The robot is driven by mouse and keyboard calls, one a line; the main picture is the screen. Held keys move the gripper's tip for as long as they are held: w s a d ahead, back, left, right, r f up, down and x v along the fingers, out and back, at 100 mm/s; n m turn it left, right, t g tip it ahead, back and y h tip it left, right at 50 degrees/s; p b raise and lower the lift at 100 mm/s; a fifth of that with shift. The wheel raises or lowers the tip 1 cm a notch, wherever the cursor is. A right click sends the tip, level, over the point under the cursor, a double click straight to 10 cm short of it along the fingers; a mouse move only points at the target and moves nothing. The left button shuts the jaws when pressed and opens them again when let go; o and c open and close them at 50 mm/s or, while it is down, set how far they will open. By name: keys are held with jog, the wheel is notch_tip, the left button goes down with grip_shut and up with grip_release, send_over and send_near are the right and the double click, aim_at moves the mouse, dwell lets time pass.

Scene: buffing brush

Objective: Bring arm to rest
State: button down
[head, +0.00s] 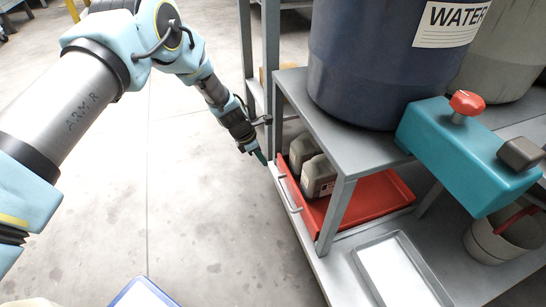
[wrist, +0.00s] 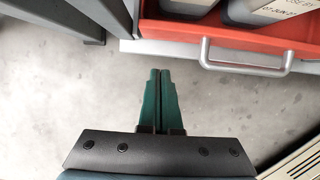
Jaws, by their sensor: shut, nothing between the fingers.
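My gripper (head: 261,157) is at the end of my outstretched arm, beside the front left corner of the grey bench. In the wrist view my gripper (wrist: 160,72) shows two green fingers pressed together with nothing between them. It points toward a red drawer (wrist: 170,32) with a metal handle (wrist: 247,62). The fingertips are left of the handle and apart from it in the picture. In the head view the red drawer (head: 375,196) sits under the bench shelf, with its handle (head: 290,195) on the left side.
Grey jugs (head: 318,175) stand in the drawer. A blue WATER barrel (head: 365,60) and a teal device with a red knob (head: 470,150) are on the bench top (head: 345,150). A metal tray (head: 375,285) lies lower right.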

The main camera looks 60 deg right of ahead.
jog(key=p+v, duration=0.2)
jog(key=v, duration=0.7)
jog(key=shift+r, duration=0.35)
jog(key=shift+d, duration=0.1)
jog(key=w+a+r+m+t, duration=0.1)
jog(key=w+a+r+m, duration=0.1)
jog(key=w+a+r, duration=0.45)
jog(key=w+a+r+m+t, duration=0.1)
jog(key=w+a+r, duration=0.3)
jog(key=w+a, duration=0.4)
jog(key=w+a+r+m+t+y, duration=0.1)
jog(key=w+a+r, duration=0.3)
jog(key=a, duration=0.3)
jog(key=w+a+r+m, duration=0.2)
jog(key=w+a+r, duration=0.15)
jog(key=a, duration=0.35)
jog(key=s+a+r+m+y, duration=0.1)
jog(key=s+a+r+m, duration=0.15)
jog(key=a, duration=0.75)
jog(key=s+a+r+m+t, duration=0.1)
jog(key=s+a+r, duration=0.25)
jog(key=a, duration=0.65)
jog(key=s+a+r+m+y, duration=0.1)
jog(key=s+a+r+m, duration=0.15)
jog(key=a, duration=0.75)
notch_tip(320, 180, up, 36)
jog(key=p, duration=3.5)
jog(key=shift+w+f+n, duration=0.2)
jog(key=shift+w+n, duration=0.1)
jog(key=shift+w, duration=0.2)
